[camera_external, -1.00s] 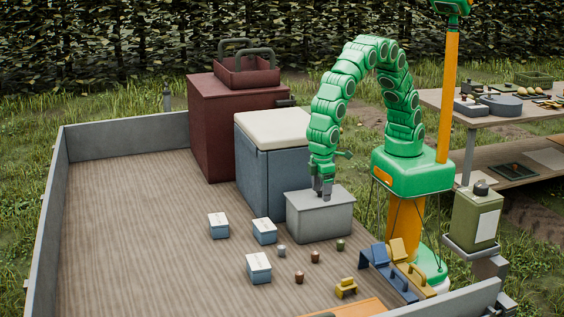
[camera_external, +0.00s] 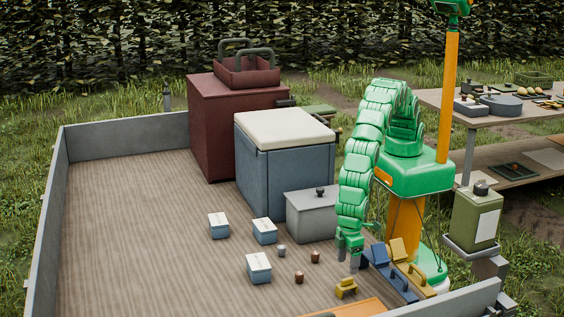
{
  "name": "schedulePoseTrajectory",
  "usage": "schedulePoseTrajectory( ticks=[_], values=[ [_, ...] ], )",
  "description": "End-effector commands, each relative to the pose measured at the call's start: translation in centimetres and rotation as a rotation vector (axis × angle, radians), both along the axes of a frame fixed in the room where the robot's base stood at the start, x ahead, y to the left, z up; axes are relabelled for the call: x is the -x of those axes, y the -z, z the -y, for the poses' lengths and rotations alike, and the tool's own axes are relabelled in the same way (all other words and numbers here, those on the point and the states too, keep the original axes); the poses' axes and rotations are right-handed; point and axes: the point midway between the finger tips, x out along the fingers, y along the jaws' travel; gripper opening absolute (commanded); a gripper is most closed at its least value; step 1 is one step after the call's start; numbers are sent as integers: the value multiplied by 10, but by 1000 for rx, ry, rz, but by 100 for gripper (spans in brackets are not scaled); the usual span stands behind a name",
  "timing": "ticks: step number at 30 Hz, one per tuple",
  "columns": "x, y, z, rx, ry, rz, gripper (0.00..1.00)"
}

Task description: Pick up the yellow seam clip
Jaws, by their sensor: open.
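The small yellow seam clip (camera_external: 346,288) sits on the wooden deck near the front right. My gripper (camera_external: 350,258) points down, a little above and behind the clip, slightly to its right. It is open, and nothing shows between its fingers. The clip is apart from the fingers as far as this view shows. A larger yellow bracket-like piece (camera_external: 412,280) stands farther right beside a blue one.
The blue piece (camera_external: 388,272) stands close to the right of my gripper. Small brown pots (camera_external: 299,277) and white-topped boxes (camera_external: 259,268) lie to the left. A grey box (camera_external: 309,214) stands behind. An orange panel (camera_external: 350,307) lies in front. The left deck is clear.

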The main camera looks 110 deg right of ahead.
Motion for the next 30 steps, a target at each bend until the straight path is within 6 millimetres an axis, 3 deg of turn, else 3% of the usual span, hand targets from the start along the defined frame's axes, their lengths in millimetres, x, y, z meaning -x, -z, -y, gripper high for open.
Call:
schedulePoseTrajectory(
  ticks=[16,24,30],
  values=[
    [2,36,0,0,1,0,72],
    [5,71,1,0,0,-2,72],
    [4,79,1,-2,1,1,72]
  ],
)
